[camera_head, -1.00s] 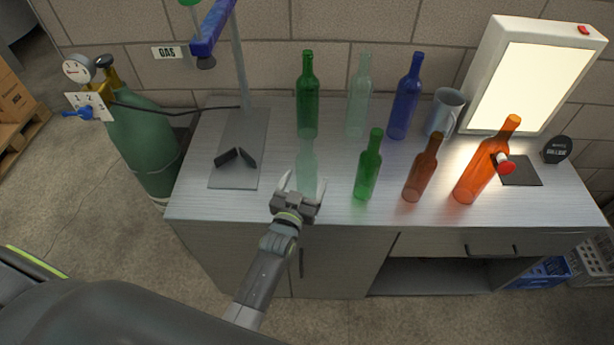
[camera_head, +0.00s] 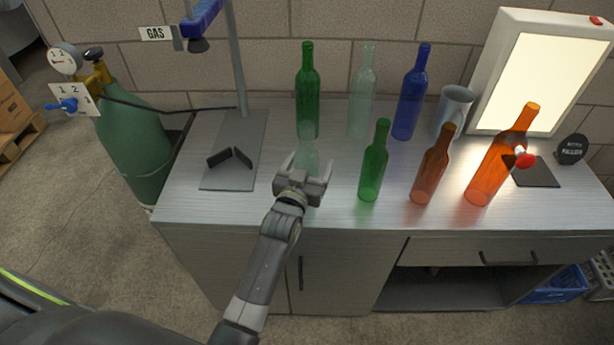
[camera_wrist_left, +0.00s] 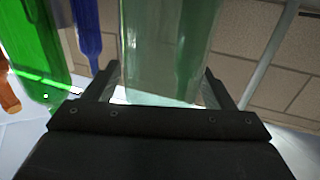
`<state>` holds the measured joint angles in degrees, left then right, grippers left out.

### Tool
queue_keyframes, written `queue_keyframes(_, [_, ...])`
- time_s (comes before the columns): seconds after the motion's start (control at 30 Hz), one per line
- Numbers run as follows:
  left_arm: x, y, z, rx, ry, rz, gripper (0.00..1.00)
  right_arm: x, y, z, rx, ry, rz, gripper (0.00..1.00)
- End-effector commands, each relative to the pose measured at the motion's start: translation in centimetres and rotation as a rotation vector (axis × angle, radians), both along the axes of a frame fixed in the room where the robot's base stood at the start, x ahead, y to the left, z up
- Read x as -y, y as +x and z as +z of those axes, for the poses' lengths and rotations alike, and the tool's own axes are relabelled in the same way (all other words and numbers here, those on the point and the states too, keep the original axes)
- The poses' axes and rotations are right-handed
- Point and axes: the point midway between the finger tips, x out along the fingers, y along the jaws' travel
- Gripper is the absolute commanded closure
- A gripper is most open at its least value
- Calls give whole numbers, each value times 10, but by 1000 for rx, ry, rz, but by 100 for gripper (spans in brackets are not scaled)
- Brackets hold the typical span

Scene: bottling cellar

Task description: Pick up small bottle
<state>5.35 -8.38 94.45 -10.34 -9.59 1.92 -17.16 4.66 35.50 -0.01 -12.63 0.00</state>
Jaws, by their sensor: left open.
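A small pale, see-through green bottle (camera_head: 307,142) stands upright on the counter at the front left of the bottle group. My left gripper (camera_head: 306,166) is open right at its near side, hiding its lower part. In the left wrist view the pale bottle (camera_wrist_left: 165,45) fills the space between the two open fingers (camera_wrist_left: 163,88); I cannot tell whether they touch it. Two other small bottles, one green (camera_head: 373,168) and one brown (camera_head: 431,172), stand to the right. My right gripper is not in view.
Tall green (camera_head: 308,95), pale (camera_head: 361,100) and blue (camera_head: 411,95) bottles and a mug (camera_head: 453,110) stand behind. An orange bottle (camera_head: 498,165) and light panel (camera_head: 545,80) are on the right. A stand's base (camera_head: 236,150) is left. The counter's front edge is clear.

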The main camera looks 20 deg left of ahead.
Motion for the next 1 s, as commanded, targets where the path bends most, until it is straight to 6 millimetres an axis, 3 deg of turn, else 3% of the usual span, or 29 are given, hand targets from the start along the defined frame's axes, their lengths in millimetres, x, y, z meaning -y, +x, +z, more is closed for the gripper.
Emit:
queue_keyframes(0.23, [0, 0, 1, 0, 0, 0, 25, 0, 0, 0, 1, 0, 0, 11])
queue_keyframes(0.67, [0, 0, 1, 2, 0, 0, 80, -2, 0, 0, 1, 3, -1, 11])
queue_keyframes(0.87, [0, 0, 2, 2, 0, 0, 80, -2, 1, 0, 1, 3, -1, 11])
queue_keyframes(1.0, [0, 1, 15, 5, -1, 1, 80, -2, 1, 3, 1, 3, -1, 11])
